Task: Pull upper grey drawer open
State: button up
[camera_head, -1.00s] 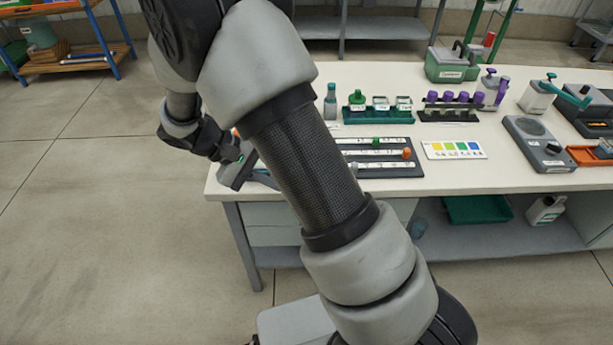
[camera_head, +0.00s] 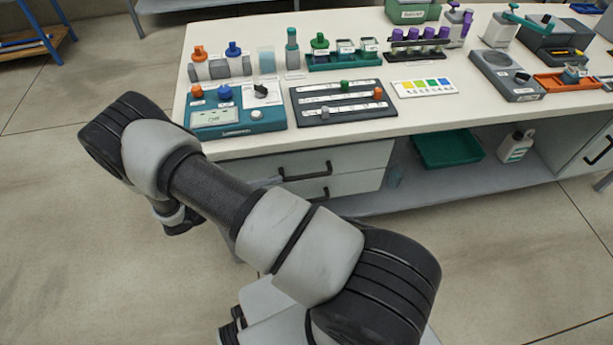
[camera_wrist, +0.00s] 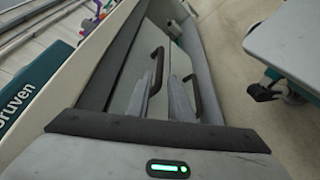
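The upper grey drawer (camera_head: 360,160) is under the left end of the bench and looks shut. Its black bar handle (camera_head: 306,172) also shows in the wrist view, nearer the worktop (camera_wrist: 159,72). The lower drawer (camera_head: 352,185) is just beneath, with a similar handle (camera_wrist: 195,92). My gripper (camera_wrist: 172,102) points at the drawer fronts, with grey finger parts close to the two handles. I cannot tell whether it touches either handle or how wide its fingers stand.
The white bench top (camera_head: 240,148) overhangs the drawers and carries a teal meter (camera_head: 236,118) and a dark slider panel (camera_head: 343,103). An open shelf right of the drawers holds a green tray (camera_head: 448,150) and a white bottle (camera_head: 516,146).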

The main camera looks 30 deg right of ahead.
aim_at(300, 178)
jog(key=b+x, duration=0.1)
jog(key=x, duration=1)
jog(key=shift+d+f, duration=0.1)
jog(key=shift+d, duration=0.05)
grip_shut()
